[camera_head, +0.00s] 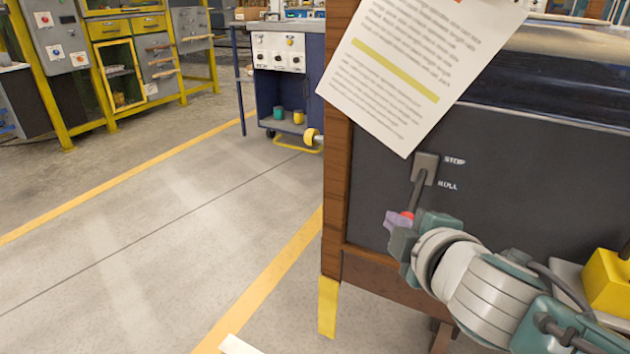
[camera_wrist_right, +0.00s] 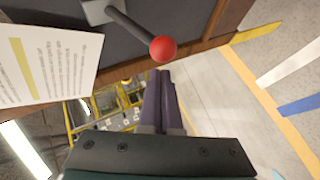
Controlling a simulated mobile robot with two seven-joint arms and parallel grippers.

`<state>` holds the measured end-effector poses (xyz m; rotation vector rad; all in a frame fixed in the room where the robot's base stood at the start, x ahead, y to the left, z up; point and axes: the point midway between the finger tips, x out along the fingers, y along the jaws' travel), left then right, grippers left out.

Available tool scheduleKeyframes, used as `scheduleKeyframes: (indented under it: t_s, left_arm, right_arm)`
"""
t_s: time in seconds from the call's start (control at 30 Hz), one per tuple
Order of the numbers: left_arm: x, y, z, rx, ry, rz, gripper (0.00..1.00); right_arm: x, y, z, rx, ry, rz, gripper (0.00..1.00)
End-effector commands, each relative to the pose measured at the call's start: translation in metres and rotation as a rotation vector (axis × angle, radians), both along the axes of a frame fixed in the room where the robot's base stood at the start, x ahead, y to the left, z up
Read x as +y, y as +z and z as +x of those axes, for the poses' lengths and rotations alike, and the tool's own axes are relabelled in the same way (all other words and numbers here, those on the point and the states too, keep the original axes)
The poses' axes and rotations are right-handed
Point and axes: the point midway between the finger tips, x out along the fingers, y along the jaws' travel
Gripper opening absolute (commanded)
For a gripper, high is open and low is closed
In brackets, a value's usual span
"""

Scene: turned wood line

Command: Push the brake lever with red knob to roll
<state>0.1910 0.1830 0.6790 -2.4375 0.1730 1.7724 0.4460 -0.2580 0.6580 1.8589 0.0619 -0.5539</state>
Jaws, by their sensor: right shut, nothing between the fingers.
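The brake lever (camera_head: 417,190) comes out of a grey plate on the dark panel, beside the labels STOP and ROLL (camera_head: 448,186). In the head view it hangs downward, slightly to the left, its tip lower than ROLL. Its red knob (camera_head: 407,215) is partly hidden by my right gripper (camera_head: 392,220). In the right wrist view the red knob (camera_wrist_right: 163,48) is whole, just beyond the tips of the shut right gripper (camera_wrist_right: 163,74). The fingers hold nothing; I cannot tell whether they touch the knob. My left gripper is not in view.
A tilted paper sheet (camera_head: 420,60) hangs over the wood-framed cabinet's (camera_head: 336,170) upper part. A yellow block (camera_head: 608,283) is at the right edge. A blue cart (camera_head: 287,80) and yellow-framed benches (camera_head: 115,60) stand behind. The floor left of the cabinet is clear.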

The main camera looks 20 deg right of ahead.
Motion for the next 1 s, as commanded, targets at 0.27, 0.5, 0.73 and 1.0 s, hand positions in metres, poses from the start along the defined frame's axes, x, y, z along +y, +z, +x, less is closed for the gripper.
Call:
scheduleKeyframes:
  t_s: [0.27,0.5,0.73,1.0]
  left_arm:
    - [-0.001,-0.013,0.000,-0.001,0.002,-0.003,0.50]
    - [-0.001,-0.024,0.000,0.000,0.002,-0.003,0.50]
    - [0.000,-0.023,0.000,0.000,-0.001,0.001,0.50]
    - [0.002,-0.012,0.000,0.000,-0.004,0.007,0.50]
  right_arm:
    - [-0.001,-0.014,0.001,0.000,0.000,0.001,0.00]
    - [-0.004,-0.026,0.004,-0.001,0.000,0.000,0.00]
    - [-0.005,-0.025,0.004,-0.001,0.000,0.000,0.00]
    - [-0.005,-0.014,0.004,-0.001,0.000,0.000,0.00]
